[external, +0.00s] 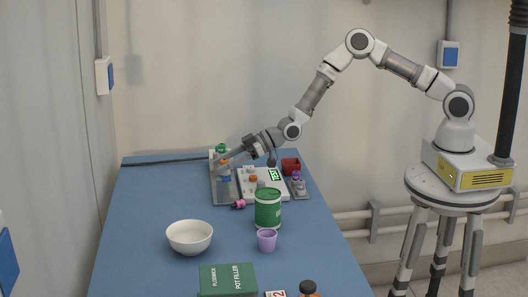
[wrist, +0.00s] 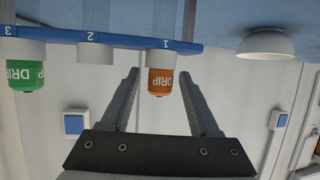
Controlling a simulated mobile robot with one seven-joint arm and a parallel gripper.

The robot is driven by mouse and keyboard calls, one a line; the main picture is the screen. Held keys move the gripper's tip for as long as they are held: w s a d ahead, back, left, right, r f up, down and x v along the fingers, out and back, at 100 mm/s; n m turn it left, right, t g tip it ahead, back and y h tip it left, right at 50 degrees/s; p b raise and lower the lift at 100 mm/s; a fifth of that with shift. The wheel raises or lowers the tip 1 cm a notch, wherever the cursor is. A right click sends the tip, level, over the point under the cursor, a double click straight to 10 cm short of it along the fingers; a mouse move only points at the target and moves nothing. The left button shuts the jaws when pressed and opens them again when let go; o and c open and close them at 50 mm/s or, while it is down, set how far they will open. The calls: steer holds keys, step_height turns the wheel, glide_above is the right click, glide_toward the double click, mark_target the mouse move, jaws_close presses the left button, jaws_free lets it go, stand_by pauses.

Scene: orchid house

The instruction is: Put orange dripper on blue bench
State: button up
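The orange dripper (wrist: 161,83) has a white base and "DRIP" lettering. In the wrist view, which looks upside down, it stands at the spot marked 1 on a blue numbered rack (wrist: 125,46). In the external view the orange dripper (external: 225,163) is at the far left of the bench, partly by my gripper (external: 228,157). In the wrist view my gripper (wrist: 159,74) is open, one finger on each side of the orange dripper, with gaps showing. The blue bench (external: 145,222) is broad and flat.
A green dripper (wrist: 25,76) stands at spot 3. A white bowl (external: 189,237), green tin (external: 267,210), purple cup (external: 267,240) and green box (external: 228,279) occupy the nearer bench. A white scale (external: 262,190) is right of the rack. The bench's left side is clear.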

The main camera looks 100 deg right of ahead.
steer(key=shift+p, duration=0.35)
steer(key=shift+s+d+f, duration=0.1)
steer(key=shift+s, duration=0.1)
steer(key=b+v, duration=0.1)
steer(key=v, duration=1.5)
steer(key=shift+o, duration=0.4)
steer(key=shift+s+d, duration=0.1)
steer(key=shift+s, duration=0.35)
steer(key=shift+b, duration=0.5)
steer(key=b, duration=0.6)
steer(key=shift+a+f, duration=0.25)
steer(key=shift+f, duration=0.05)
steer(key=shift+s+a+r+b, duration=0.1)
steer(key=shift+b, duration=0.5)
